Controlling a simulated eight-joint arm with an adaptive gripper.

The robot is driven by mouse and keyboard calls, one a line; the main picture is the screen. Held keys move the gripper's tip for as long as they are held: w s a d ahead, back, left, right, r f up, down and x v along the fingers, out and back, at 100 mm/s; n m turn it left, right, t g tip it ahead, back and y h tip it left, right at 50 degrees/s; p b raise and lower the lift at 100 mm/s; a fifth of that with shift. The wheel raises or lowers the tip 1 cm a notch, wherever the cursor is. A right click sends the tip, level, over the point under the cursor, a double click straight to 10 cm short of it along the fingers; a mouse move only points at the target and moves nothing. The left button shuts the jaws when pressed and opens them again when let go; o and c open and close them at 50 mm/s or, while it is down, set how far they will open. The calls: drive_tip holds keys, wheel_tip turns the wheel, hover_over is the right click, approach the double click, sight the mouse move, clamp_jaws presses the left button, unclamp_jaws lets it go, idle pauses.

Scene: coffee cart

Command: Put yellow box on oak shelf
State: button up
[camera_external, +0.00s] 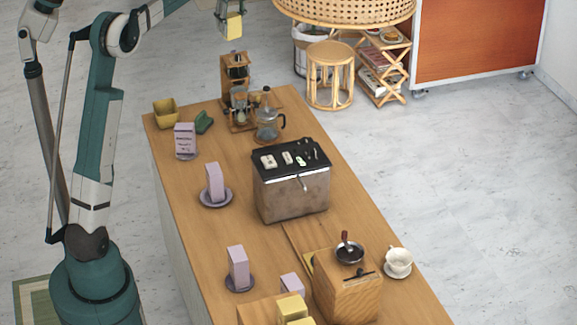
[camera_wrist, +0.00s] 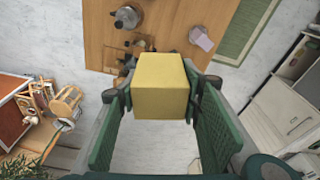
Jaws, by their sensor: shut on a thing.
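My gripper (camera_external: 229,12) is at the top of the external view, raised beyond the far end of the counter. It is shut on a yellow box (camera_external: 233,27). In the wrist view the yellow box (camera_wrist: 160,95) sits between the two green fingers, with nothing touching it from below. A raised wooden piece (camera_external: 258,313) at the bottom edge of the external view may be the oak shelf, but it is cut off. Other yellow boxes (camera_external: 291,306) and a lilac box (camera_external: 291,284) are at it.
The wooden counter (camera_external: 215,250) holds a metal machine (camera_external: 290,190), a grinder (camera_external: 347,295), a white cup (camera_external: 398,261), a glass pot (camera_external: 267,124), a wooden dripper stand (camera_external: 236,75), a yellow bin (camera_external: 165,114) and lilac boxes on dark saucers (camera_external: 215,199). A woven lamp (camera_external: 345,10) hangs right of my gripper.

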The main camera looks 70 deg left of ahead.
drive_tip(key=w+d+r+m+p, duration=0.1)
drive_tip(key=w+d+m, duration=0.3)
drive_tip(key=d, duration=0.6)
drive_tip(key=w+d+m+t+p, duration=0.15)
drive_tip(key=w+d, duration=0.35)
drive_tip(key=d, duration=0.6)
drive_tip(key=w+d+r+m, duration=0.1)
drive_tip(key=w+d+m, duration=0.35)
drive_tip(key=d, duration=0.55)
drive_tip(key=w+d+m+h+p, duration=0.15)
drive_tip(key=d+m, duration=0.65)
drive_tip(key=d, duration=2.4)
drive_tip(key=s+d+m+h+p, duration=0.1)
drive_tip(key=s+d+m, duration=0.35)
drive_tip(key=d, duration=0.55)
drive_tip(key=s+d+m+p, duration=0.1)
drive_tip(key=s+d+m, duration=0.3)
drive_tip(key=d, duration=0.7)
drive_tip(key=s+d+m+h+p, duration=0.1)
drive_tip(key=s+d+m, duration=0.3)
drive_tip(key=d, duration=0.6)
drive_tip(key=s+d+f+m+g+p, duration=0.1)
drive_tip(key=s+d+m, duration=0.3)
drive_tip(key=s+d, duration=0.65)
drive_tip(key=s+d+m+p, duration=0.1)
drive_tip(key=s+d+m, duration=0.3)
drive_tip(key=s+d, duration=0.65)
wheel_tip(320, 180, down, 5)
drive_tip(key=s+a, duration=0.2)
drive_tip(key=shift+a, duration=0.4)
